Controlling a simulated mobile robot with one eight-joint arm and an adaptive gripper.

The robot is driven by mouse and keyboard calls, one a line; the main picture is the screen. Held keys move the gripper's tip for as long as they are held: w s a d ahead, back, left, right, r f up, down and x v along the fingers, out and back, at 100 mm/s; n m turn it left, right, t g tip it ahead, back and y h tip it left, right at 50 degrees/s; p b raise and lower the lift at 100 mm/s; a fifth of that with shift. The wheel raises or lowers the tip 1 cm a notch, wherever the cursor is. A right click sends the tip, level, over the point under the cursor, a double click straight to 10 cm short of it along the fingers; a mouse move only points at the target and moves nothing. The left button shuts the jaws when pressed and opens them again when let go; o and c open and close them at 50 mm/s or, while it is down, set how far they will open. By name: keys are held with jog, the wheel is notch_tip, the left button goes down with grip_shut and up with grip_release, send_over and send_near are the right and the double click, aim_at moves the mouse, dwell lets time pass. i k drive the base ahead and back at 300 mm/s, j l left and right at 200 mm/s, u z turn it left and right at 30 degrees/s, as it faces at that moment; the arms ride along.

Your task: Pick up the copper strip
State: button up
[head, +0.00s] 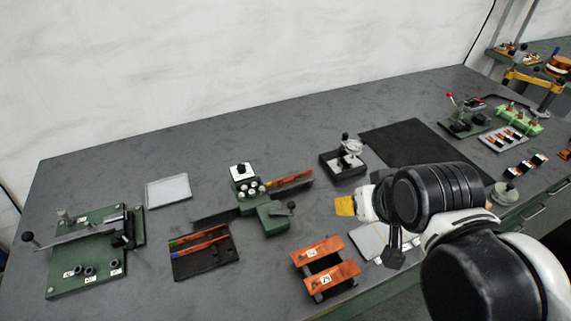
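A copper-coloured strip (291,180) lies on a green fixture (265,212) near the middle of the bench. More copper-coloured strips (200,240) lie in a dark tray (205,265) to the left of it. Which one the task means cannot be told. My gripper (362,205) is over the bench right of the fixture, apart from these strips. A small yellow piece (345,206) shows at its end; whether it is held or lies behind cannot be told. My arm hides much of the gripper, and its fingers are not clear.
Orange plates (325,270) on a stand are at the front edge. A green lever tool (90,255) and a pale flat tray (168,191) are at the left. A black mat (410,143) and a small press (345,157) are farther back. The bench's back left is clear.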

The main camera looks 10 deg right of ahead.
aim_at(287, 180)
jog(key=u, duration=1.3)
jog(key=z, duration=1)
jog(key=i+l+u, duration=0.1)
jog(key=l, duration=0.25)
jog(key=i+l+u, duration=0.15)
jog(key=l, duration=0.2)
jog(key=k, duration=0.05)
